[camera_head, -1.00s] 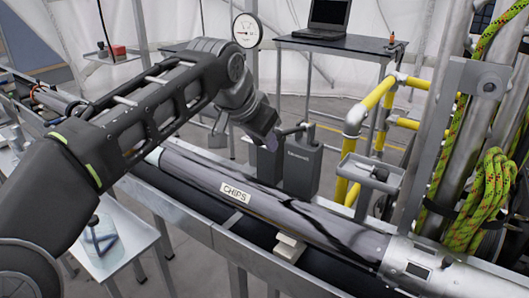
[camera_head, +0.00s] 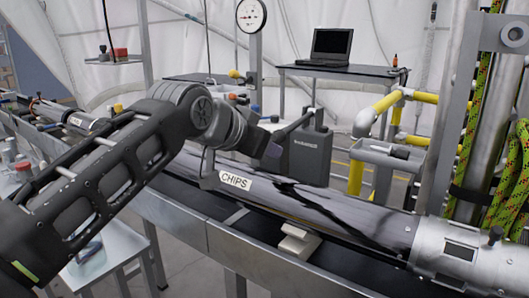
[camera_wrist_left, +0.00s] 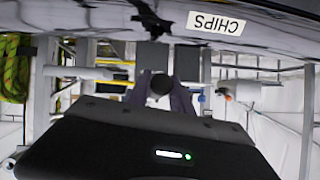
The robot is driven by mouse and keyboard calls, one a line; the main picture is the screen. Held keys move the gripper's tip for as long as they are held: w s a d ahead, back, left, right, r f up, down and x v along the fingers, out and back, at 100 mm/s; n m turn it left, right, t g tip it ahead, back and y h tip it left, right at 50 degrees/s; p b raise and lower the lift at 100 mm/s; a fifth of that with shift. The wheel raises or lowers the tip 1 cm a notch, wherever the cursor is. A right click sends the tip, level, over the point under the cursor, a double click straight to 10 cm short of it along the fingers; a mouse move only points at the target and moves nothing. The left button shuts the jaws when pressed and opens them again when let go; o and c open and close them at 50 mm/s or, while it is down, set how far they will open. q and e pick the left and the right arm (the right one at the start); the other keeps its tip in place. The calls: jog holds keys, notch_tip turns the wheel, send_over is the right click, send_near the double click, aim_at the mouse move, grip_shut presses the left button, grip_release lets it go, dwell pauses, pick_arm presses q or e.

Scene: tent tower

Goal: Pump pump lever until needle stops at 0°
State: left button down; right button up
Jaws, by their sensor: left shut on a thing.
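The round white gauge (camera_head: 251,16) stands on a post at the top; its needle is too small to read. The grey pump body (camera_head: 311,158) stands behind the tube labelled CHIPS. The pump lever (camera_head: 297,124) slopes from the pump top down to the left, toward my left gripper (camera_head: 271,153). In the left wrist view, the fingers of my left gripper (camera_wrist_left: 161,97) are closed around the lever's dark round end (camera_wrist_left: 161,84). In the head view the fingers are partly dark against the pump. My right gripper is not in view.
The long grey CHIPS tube (camera_head: 290,196) lies on a metal rail in front of the pump. Yellow railing (camera_head: 385,103) stands to the right of it. A laptop (camera_head: 332,45) sits on a black table behind. Green rope (camera_head: 505,165) hangs at the right.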

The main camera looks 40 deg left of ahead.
pick_arm(q)
jog(key=shift+f, duration=0.15)
jog(key=c, duration=1.1)
grip_release()
jog(key=shift+c, duration=0.2)
jog(key=shift+s, duration=0.1)
jog(key=p+v, duration=0.1)
jog(key=v, duration=0.6)
jog(key=shift+s+r, duration=0.25)
jog(key=shift+s, duration=0.05)
jog(key=shift+d, duration=0.1)
